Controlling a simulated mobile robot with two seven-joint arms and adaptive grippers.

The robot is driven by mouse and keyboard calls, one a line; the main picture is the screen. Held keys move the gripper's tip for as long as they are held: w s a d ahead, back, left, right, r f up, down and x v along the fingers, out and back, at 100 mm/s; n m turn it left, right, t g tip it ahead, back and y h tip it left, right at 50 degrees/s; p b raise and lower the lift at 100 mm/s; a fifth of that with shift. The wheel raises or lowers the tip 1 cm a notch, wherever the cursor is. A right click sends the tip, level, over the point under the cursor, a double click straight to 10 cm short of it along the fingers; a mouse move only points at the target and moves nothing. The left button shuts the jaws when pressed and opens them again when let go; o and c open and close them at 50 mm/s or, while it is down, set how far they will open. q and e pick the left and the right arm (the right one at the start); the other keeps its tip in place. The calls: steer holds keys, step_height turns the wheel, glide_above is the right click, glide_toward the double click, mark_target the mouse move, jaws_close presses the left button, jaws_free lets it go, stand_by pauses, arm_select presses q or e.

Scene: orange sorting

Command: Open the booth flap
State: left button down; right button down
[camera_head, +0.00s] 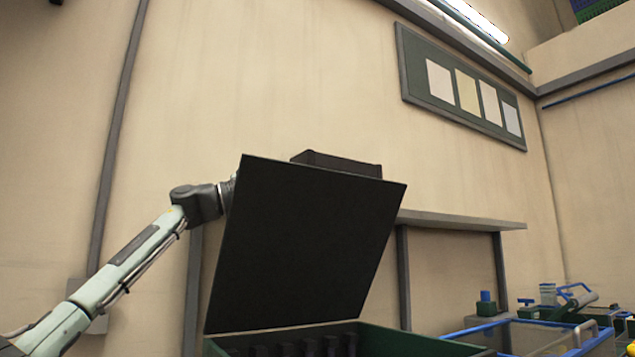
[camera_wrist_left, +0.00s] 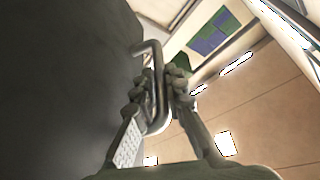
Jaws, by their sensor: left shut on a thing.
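The booth flap (camera_head: 300,245) is a large black panel in the middle of the head view. It stands raised and tilted, its lower edge at the dark green booth (camera_head: 400,341). My left arm comes in from the left and reaches the flap's upper left edge; the flap hides the gripper there. In the left wrist view, the flap's dark surface (camera_wrist_left: 60,80) fills the left side. My left gripper (camera_wrist_left: 160,88) is shut on the bent metal flap handle (camera_wrist_left: 151,55). My right gripper is not in view.
A row of dark slots (camera_head: 290,346) shows inside the booth. A dark box (camera_head: 338,164) shows behind the flap's top edge, near a wall shelf (camera_head: 460,220). Blue-rimmed bins (camera_head: 540,336) and bottles stand at the lower right. The wall behind holds a framed board (camera_head: 465,88).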

arm_select(q)
steer(key=shift+n+t, duration=0.4)
steer(key=shift+n, duration=0.4)
steer(key=shift+w+a+r, duration=0.25)
steer(key=shift+w+a, duration=0.2)
steer(key=shift+w, duration=0.2)
steer(key=shift+w+a+r, duration=0.3)
steer(key=shift+w+a, duration=0.15)
steer(key=shift+w, duration=0.25)
steer(key=shift+w+a+r, duration=0.25)
steer(key=shift+w+a, duration=0.2)
steer(key=shift+w, duration=0.2)
steer(key=c, duration=1.6)
jaws_free()
steer(key=shift+o, duration=0.2)
steer(key=shift+a, duration=0.1)
steer(key=v, duration=1.2)
steer(key=shift+w, duration=0.1)
steer(key=shift+f, duration=0.1)
